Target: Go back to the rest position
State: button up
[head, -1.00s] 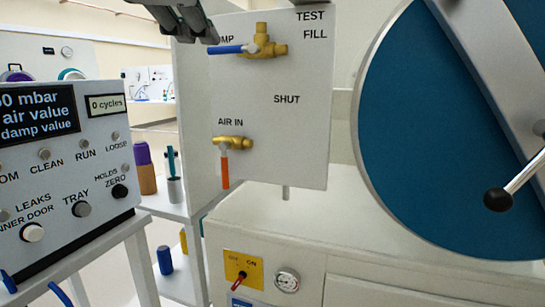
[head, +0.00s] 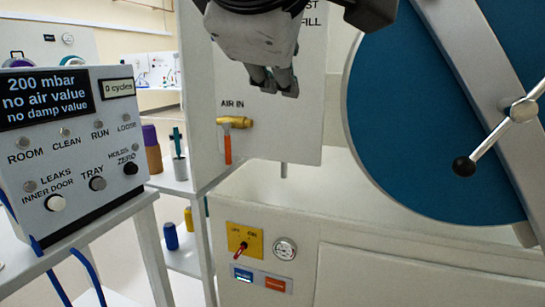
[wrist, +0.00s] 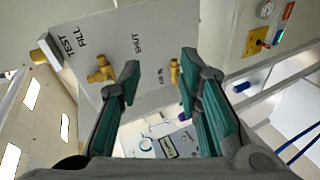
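My gripper (head: 274,88) hangs in front of the upper part of the white valve panel (head: 300,130) in the head view. In the wrist view its two teal-padded fingers (wrist: 162,68) stand well apart with nothing between them, so it is open and empty. The AIR IN valve (head: 236,122) is brass, with its orange lever pointing down; its brass body shows by the right finger in the wrist view (wrist: 174,72). The upper brass valve (wrist: 101,72) shows beside the left finger there; in the head view my gripper hides it.
A control box (head: 72,140) reading 200 mbar stands on a stand at left. A large blue round door (head: 425,110) with a crossbar and ball-ended lever (head: 465,166) is at right. A white chamber (head: 350,235) with a yellow switch plate (head: 244,241) and gauge (head: 285,249) lies below.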

jog(key=s+d+f+m+g+h, duration=0.1)
jog(key=s+d+f+m+g, duration=0.25)
jog(key=d+f, duration=0.45)
jog(key=s+d+f+m+g+h, duration=0.1)
jog(key=s+d+f+m+g, duration=0.25)
jog(key=d+f, duration=0.5)
jog(key=s+d+f+m+g+y, duration=0.1)
jog(key=s+f+m+g+y, duration=0.45)
jog(key=s+f, duration=0.85)
notch_tip(320, 180, up, 26)
jog(key=m+t+h+p, duration=0.1)
jog(key=t+p, duration=0.2)
jog(key=p, duration=2.1)
jog(key=shift+w+d+r+p, duration=0.2)
jog(key=shift+d+p, duration=0.1)
jog(key=shift+d, duration=0.05)
jog(key=shift+m, duration=0.25)
dwell(0.9)
